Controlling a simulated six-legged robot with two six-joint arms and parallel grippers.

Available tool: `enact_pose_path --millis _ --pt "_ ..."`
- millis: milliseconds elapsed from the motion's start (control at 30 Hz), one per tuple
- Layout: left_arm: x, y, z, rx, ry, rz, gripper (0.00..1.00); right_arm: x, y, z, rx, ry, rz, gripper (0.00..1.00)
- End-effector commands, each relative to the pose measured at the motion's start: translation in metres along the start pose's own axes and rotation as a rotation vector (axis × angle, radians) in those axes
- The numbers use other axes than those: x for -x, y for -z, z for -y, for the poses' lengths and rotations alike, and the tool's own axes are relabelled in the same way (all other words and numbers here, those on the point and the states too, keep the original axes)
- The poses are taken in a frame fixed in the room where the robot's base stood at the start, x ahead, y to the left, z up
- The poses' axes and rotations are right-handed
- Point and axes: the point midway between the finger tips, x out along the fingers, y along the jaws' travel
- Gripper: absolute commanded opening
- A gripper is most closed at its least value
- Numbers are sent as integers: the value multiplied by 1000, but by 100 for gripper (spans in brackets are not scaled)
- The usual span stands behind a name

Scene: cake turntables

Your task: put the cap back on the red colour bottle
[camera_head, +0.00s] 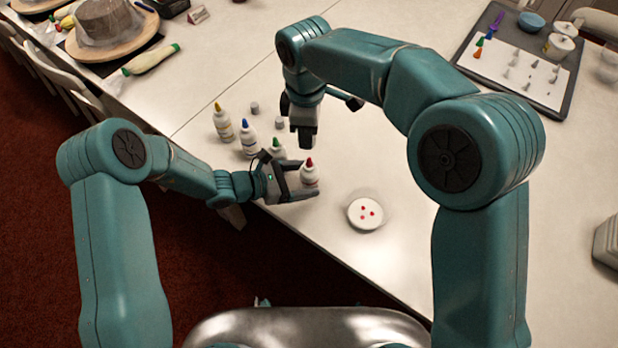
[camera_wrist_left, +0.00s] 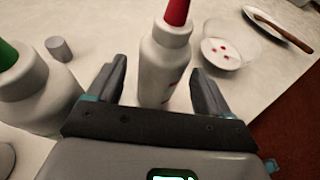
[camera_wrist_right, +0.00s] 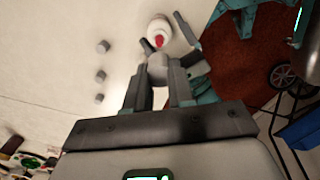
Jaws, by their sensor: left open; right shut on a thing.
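The red colour bottle (camera_head: 309,176), white with a red nozzle, stands upright on the table. My left gripper (camera_head: 304,180) is open, with a finger on either side of it; the left wrist view shows the bottle (camera_wrist_left: 164,68) between the fingers with gaps. My right gripper (camera_head: 303,138) is above the table, a little behind the bottle. In the right wrist view it is shut on a grey cap (camera_wrist_right: 158,68), partly hidden by the fingers. The bottle's red tip (camera_wrist_right: 158,40) shows just beyond the cap, uncovered.
Yellow (camera_head: 222,124), blue (camera_head: 249,140) and green (camera_head: 277,150) bottles stand in a row to the left. A white dish (camera_head: 366,228) with red dots sits in front right. A dark tray (camera_head: 466,62) lies far back right.

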Motion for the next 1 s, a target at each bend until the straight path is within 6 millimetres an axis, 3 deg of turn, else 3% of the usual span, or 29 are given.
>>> enact_pose_path --millis 200,533,767,800,1000 --pt "-18 0 0 -1 0 -1 80 0 0 0 -1 0 0 0" --pt "-20 0 0 -1 -1 0 80 0 0 0 -1 0 0 0" --pt "-20 0 0 0 -1 0 5 0 0 0 0 0 0 0" --pt "-20 0 0 0 -1 -1 0 0 0 0 0 0 0 0" --pt "-20 0 0 0 0 0 0 -22 0 0 0 3 3 0"
